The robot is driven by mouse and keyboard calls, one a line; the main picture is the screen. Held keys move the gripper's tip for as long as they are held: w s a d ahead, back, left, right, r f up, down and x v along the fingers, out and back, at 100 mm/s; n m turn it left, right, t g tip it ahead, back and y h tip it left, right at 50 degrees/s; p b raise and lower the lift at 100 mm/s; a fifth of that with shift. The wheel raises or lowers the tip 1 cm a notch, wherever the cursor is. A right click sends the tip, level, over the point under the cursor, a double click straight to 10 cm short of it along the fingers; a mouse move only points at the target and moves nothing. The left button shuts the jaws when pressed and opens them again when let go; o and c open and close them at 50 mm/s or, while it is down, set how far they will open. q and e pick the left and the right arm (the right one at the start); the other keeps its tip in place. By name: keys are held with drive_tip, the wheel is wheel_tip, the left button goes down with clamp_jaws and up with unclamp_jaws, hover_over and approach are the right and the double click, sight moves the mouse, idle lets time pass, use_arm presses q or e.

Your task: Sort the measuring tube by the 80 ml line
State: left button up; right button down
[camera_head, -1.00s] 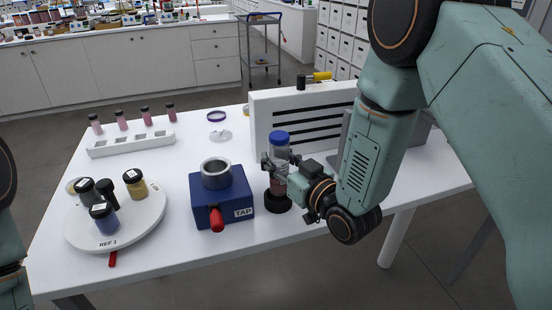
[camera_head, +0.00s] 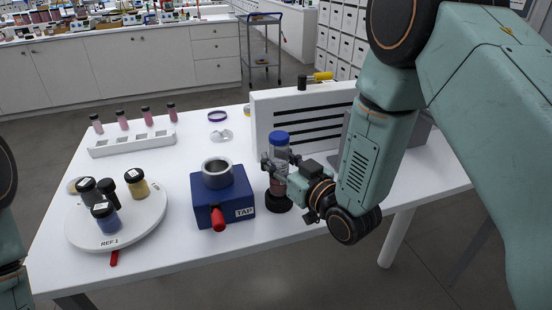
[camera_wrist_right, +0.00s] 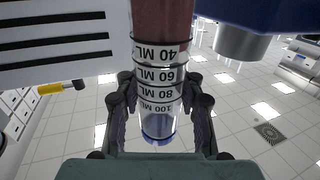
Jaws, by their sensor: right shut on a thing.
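The measuring tube is clear with a blue cap and stands upright in the head view (camera_head: 280,155), over a black round base (camera_head: 278,204). My right gripper (camera_head: 276,168) is shut on it, with fingers around its upper part. The tube appears upside down in the right wrist view (camera_wrist_right: 160,78), with lines marked 40, 60, 80 and 100 ML. Its red-brown contents end near the 40 ML line, and the part toward the cap looks clear. The right gripper's fingers (camera_wrist_right: 158,105) flank the tube near the 80 and 100 ML lines. My left gripper is out of view.
A blue TAP block (camera_head: 240,190) with a metal ring and red knob stands left of the tube. A slotted white panel (camera_head: 262,125) is behind. A round REF 1 tray (camera_head: 150,217) with several jars and a white rack (camera_head: 107,149) are at left.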

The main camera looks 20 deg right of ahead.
drive_tip(key=shift+d, duration=0.1)
drive_tip(key=shift+f+b, duration=1.15)
drive_tip(key=shift+f, duration=0.35)
idle(0.3)
drive_tip(key=shift+r, duration=0.2)
drive_tip(key=shift+r+p, duration=1.05)
idle(1.1)
drive_tip(key=shift+f+b, duration=0.9)
drive_tip(key=shift+f, duration=0.35)
drive_tip(key=c, duration=0.8)
unclamp_jaws()
drive_tip(key=shift+o, duration=0.2)
